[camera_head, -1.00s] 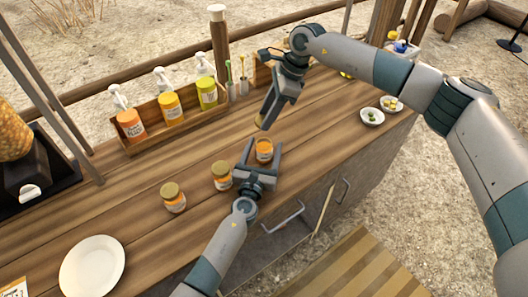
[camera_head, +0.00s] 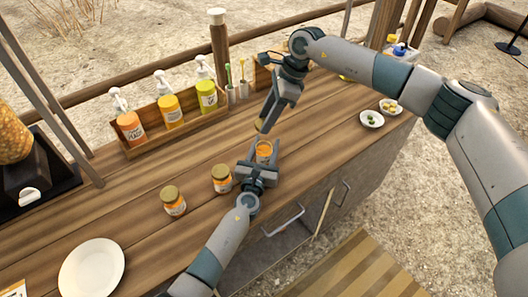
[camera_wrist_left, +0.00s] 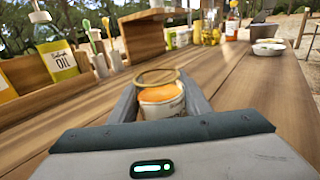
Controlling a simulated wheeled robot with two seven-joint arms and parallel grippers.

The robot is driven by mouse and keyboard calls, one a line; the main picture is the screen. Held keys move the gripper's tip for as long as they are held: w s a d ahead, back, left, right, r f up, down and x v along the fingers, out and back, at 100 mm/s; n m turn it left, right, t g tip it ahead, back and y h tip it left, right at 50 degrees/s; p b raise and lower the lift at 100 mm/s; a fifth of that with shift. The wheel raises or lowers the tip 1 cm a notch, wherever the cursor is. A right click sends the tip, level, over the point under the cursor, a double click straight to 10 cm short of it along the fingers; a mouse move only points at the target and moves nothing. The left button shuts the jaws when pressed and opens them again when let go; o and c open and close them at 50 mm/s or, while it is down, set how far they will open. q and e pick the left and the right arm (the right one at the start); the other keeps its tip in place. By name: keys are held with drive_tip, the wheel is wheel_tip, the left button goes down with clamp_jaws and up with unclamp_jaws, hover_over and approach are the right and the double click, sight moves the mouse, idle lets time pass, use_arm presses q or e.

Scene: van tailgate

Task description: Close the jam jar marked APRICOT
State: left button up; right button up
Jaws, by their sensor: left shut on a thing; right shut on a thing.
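A small open glass jar (camera_head: 264,150) with orange jam stands on the wooden counter. Its label cannot be read. It has no lid on; in the left wrist view the jar (camera_wrist_left: 162,98) shows its open rim and orange contents. My left gripper (camera_head: 262,148) is shut on this jar, one finger on each side. My right gripper (camera_head: 263,122) is above and behind the jar, tilted down, shut on a small gold-tan thing at its tip that looks like a lid, seen edge-on. Two lidded jars, one (camera_head: 221,179) close left and one (camera_head: 174,201) further left, stand upright.
A wooden rack (camera_head: 178,133) with several pump bottles stands at the back. A white plate (camera_head: 92,267) lies front left. Small bowls (camera_head: 371,119) sit far right. The counter's front edge is close to my left arm.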

hover_over(264, 153)
drive_tip(key=w, duration=0.3)
drive_tip(key=shift+s+d+f, duration=0.15)
drive_tip(key=shift+d+f, duration=0.05)
drive_tip(key=shift+f, duration=1.05)
drive_tip(key=shift+s+d+f, duration=0.1)
drive_tip(key=shift+d+f, duration=0.1)
drive_tip(key=shift+f, duration=1)
drive_tip(key=shift+f, duration=0.1)
drive_tip(key=shift+f, duration=0.8)
drive_tip(key=shift+f, duration=0.55)
